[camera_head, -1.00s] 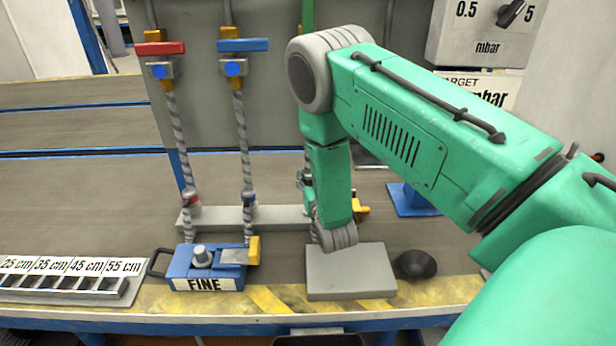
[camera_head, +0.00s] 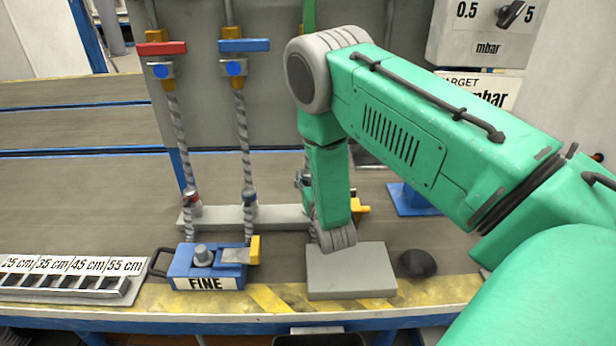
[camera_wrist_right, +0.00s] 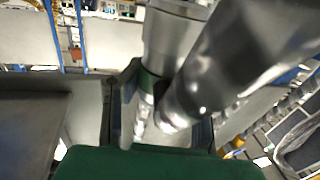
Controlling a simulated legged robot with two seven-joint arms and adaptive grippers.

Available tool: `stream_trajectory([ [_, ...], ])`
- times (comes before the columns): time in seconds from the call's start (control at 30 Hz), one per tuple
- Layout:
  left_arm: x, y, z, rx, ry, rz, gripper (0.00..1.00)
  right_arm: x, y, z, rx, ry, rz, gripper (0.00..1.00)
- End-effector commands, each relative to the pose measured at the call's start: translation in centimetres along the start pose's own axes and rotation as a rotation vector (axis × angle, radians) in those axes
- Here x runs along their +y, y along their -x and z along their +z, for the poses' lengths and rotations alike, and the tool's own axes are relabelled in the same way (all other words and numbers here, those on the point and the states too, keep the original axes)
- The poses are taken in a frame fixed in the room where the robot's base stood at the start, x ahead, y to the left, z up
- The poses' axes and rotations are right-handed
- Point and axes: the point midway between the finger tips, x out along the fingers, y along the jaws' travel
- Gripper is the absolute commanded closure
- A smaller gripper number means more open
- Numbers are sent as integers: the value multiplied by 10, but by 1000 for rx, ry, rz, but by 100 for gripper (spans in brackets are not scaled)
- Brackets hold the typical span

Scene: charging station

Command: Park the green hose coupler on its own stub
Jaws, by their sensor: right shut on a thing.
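My right arm reaches over the bench in the head view, and its forearm hides most of my right gripper (camera_head: 304,182). In the right wrist view the dark gripper fingers (camera_wrist_right: 162,125) are closed around a grey metal coupler with a green band, the green hose coupler (camera_wrist_right: 150,82). A shiny metal cylinder, blurred, crosses close in front of it. The grey stub rail (camera_head: 280,216) lies on the bench. The red-banded coupler (camera_head: 192,197) and blue-banded coupler (camera_head: 249,198) stand at it below their hoses. The green stub is hidden behind my arm. My left gripper is out of view.
A blue box marked FINE (camera_head: 205,268) stands near the front edge, beside a grey block (camera_head: 350,272) and a black round thing (camera_head: 417,263). A slotted length rack (camera_head: 65,285) is at the left. Red (camera_head: 161,48) and blue (camera_head: 243,45) valve handles are on the panel.

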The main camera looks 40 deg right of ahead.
Motion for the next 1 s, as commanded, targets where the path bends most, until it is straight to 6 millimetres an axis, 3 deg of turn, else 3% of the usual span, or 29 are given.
stream_trajectory([
  [1.0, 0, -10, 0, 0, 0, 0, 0, 0, 0, 16, 2, 1, 2, 100],
])
